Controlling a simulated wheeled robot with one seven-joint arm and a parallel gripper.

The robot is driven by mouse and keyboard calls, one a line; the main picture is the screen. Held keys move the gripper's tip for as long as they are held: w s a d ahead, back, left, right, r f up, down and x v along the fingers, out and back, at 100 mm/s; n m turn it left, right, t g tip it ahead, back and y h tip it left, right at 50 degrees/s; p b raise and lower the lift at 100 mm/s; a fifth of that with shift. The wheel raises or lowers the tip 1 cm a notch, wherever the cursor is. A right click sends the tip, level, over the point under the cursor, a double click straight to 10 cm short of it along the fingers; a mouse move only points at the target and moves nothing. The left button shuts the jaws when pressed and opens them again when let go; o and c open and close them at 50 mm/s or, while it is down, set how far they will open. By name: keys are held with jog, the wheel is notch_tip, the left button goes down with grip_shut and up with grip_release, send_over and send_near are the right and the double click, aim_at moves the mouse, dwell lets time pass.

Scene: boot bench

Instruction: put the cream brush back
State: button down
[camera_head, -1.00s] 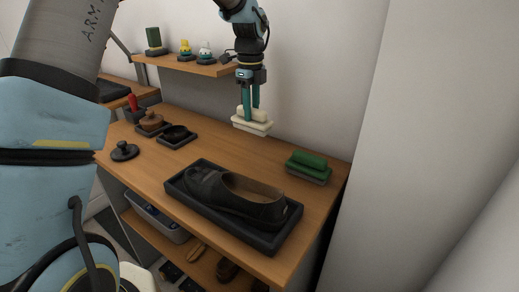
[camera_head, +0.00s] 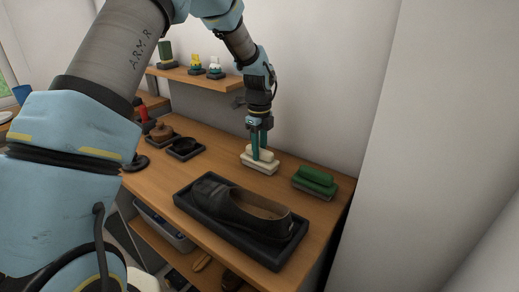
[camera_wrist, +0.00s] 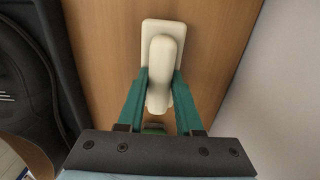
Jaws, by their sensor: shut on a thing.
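The cream brush (camera_head: 262,166) is at the back of the wooden bench top, left of the green brush (camera_head: 315,180). Its pale block lies flat, level with the bench, and the raised handle is on top. My gripper (camera_head: 259,147) points down from above and is shut on the handle. In the wrist view the cream brush (camera_wrist: 162,50) lies between the two teal fingers of my gripper (camera_wrist: 160,95), over the wood. The brush appears to be at the bench surface, but I cannot tell whether it touches it.
A black shoe (camera_head: 240,200) lies in a dark tray (camera_head: 275,252) at the front. Dark dishes (camera_head: 185,149) and a brown-knobbed item (camera_head: 161,131) stand to the left. A shelf (camera_head: 205,77) is above at the back left. The wall is close behind and right.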

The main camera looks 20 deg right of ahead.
jog(key=c, duration=0.6)
grip_release()
notch_tip(320, 180, up, 12)
jog(key=b, duration=0.3)
jog(key=a+f+n, duration=0.2)
jog(key=a+n, duration=1.1)
jog(key=a, duration=0.7)
jog(key=s+a+f+n, duration=0.1)
jog(key=s+a+n, duration=0.2)
jog(key=a+n, duration=0.2)
jog(key=s+a+f+n+t, duration=0.1)
jog(key=s+a+f+n, duration=0.1)
jog(key=s+a+n, duration=0.2)
jog(key=s+a+f+n, duration=0.1)
jog(key=s+a+n, duration=0.3)
jog(key=a+n, duration=0.3)
jog(key=shift+a+f+t, duration=0.2)
jog(key=shift+a+t, duration=0.1)
jog(key=shift+a, duration=0.05)
jog(key=shift+w, duration=0.1)
